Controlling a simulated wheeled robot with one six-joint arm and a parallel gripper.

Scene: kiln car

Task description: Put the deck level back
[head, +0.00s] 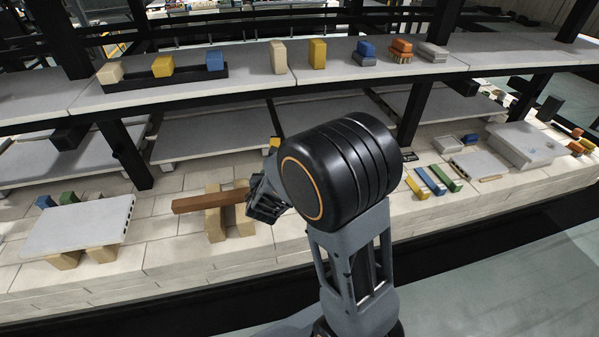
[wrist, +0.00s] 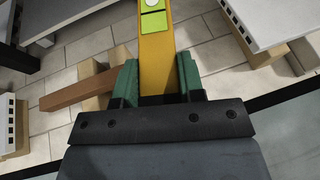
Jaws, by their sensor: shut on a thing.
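The deck level, a yellow bar with green squares and a white round mark, shows in the wrist view (wrist: 156,45). My gripper (wrist: 158,78) is shut on it, with a green jaw at each side. The bar points away from the jaws and runs out of the top of the picture. In the head view my gripper (head: 264,203) is over the pale brick deck (head: 275,240), beside a brown bar. My arm hides most of the level there. A small yellow patch shows above the gripper, and I cannot tell if it is the level.
The brown bar (head: 212,202) lies across tan blocks (head: 216,226), left of my gripper. A white slab (head: 80,225) on tan supports stands further left. Yellow, blue and green bars (head: 430,181) lie at right. Shelves (head: 210,135) overhang the deck behind, on black posts (head: 126,155).

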